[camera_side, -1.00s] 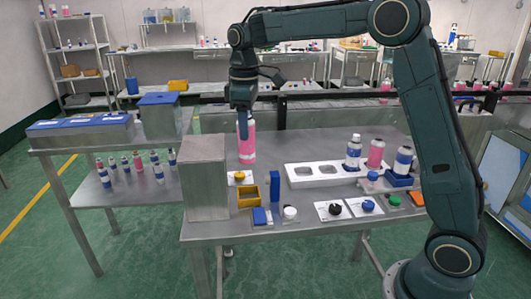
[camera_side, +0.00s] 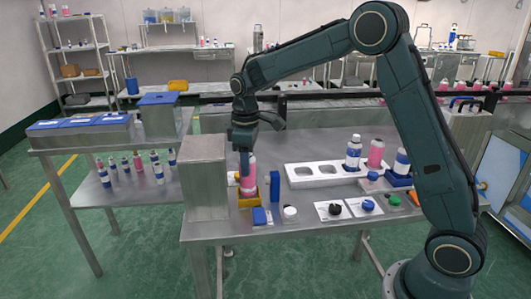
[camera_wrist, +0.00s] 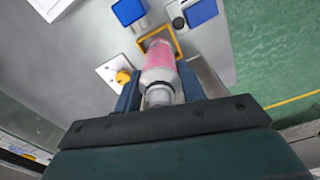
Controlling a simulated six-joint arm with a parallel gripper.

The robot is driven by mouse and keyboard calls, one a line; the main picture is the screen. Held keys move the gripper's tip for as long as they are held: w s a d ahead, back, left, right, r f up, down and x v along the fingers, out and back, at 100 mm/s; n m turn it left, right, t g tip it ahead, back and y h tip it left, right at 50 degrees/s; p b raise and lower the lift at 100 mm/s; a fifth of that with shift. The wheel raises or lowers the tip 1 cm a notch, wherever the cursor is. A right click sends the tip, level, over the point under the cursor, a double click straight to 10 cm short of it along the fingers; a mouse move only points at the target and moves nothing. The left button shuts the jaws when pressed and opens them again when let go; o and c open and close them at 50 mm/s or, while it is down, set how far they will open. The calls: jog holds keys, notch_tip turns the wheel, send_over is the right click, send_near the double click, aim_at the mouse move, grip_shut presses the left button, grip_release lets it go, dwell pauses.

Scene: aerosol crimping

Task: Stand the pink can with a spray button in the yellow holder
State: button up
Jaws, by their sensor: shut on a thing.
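The pink can (camera_side: 249,182) has a pale upper part and stands about upright. My gripper (camera_side: 245,165) is shut on it from above, with blue fingers on either side. In the wrist view the can (camera_wrist: 160,58) lies between the fingers (camera_wrist: 160,92), its pale top towards the camera. The yellow holder (camera_side: 247,202) is directly below the can, and its rim (camera_wrist: 178,46) shows around the can's lower end in the wrist view. The can's base is hidden, so I cannot tell whether it touches the holder floor. The spray button is not clearly visible.
A grey metal box (camera_side: 204,178) stands close left of the holder. A blue upright block (camera_side: 275,187) stands close right. A white tray (camera_side: 300,178) with empty openings, a pink can (camera_side: 376,153) and blue-and-white cans (camera_side: 353,153) are farther right.

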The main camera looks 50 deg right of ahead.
jog(key=shift+f, duration=1.25)
jog(key=shift+f, duration=0.15)
jog(key=o, duration=0.8)
notch_tip(320, 180, up, 12)
jog(key=shift+f, duration=0.1)
jog(key=shift+r, duration=0.25)
